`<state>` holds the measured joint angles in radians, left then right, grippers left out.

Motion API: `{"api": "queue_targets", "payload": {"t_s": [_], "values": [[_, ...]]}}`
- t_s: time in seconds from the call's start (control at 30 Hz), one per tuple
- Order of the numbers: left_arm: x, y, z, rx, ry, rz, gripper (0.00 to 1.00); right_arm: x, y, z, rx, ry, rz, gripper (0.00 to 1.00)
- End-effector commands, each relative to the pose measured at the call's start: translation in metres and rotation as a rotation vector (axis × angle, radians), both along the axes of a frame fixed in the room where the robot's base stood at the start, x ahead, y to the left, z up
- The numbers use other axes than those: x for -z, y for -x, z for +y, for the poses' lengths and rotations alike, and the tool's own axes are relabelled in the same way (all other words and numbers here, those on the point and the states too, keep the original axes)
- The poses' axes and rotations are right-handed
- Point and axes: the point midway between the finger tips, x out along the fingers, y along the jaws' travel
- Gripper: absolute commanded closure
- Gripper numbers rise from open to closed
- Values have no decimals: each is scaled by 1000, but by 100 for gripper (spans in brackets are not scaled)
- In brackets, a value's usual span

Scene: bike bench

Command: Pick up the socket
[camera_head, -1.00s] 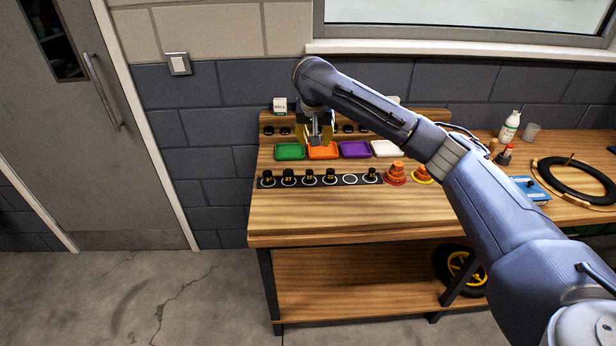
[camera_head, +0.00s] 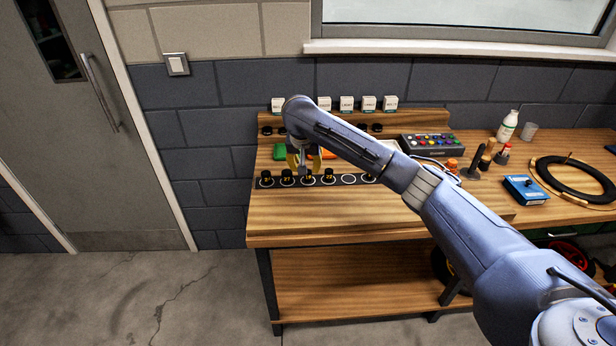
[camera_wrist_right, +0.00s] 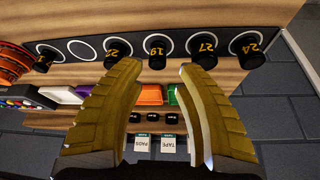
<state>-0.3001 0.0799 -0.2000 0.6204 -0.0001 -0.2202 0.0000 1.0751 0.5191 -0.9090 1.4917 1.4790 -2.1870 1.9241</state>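A dark strip (camera_head: 339,182) near the front of the bench holds a row of black sockets with yellow numbers. The sockets include 24 (camera_wrist_right: 246,48), 27 (camera_wrist_right: 204,48), 19 (camera_wrist_right: 157,46) and 22 (camera_wrist_right: 117,48). Left of socket 22 in the right wrist view is an empty white ring (camera_wrist_right: 82,50), then one more socket (camera_wrist_right: 43,60). My right gripper (camera_head: 303,170) is just above the row, pointing down. In the right wrist view its fingers (camera_wrist_right: 160,70) are apart and empty, with socket 19 showing beyond the gap. My left gripper is out of view.
Coloured trays, including green (camera_head: 280,153) and orange (camera_wrist_right: 151,95), stand behind the row, partly hidden by my arm. White labelled boxes (camera_head: 346,104) line the back ledge. A button box (camera_head: 431,143) and a tire (camera_head: 574,178) are at right. The front bench surface is clear.

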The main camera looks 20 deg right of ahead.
Motion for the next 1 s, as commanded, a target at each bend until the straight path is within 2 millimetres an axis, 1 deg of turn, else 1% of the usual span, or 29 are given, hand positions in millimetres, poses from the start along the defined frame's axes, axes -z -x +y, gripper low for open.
{"api": "queue_targets", "payload": {"t_s": [0.1,0.37,0.6,0.73,0.83,1.0], "values": [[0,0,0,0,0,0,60,11,-4,-2,2,-1,1,65],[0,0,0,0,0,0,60,21,-8,-5,2,0,0,65],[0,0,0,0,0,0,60,47,-16,-14,2,1,2,65],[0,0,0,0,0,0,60,58,-21,-15,0,0,1,65],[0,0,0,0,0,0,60,63,-23,-16,1,0,0,65],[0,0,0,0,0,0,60,65,-23,-17,-1,1,-1,65]]}}
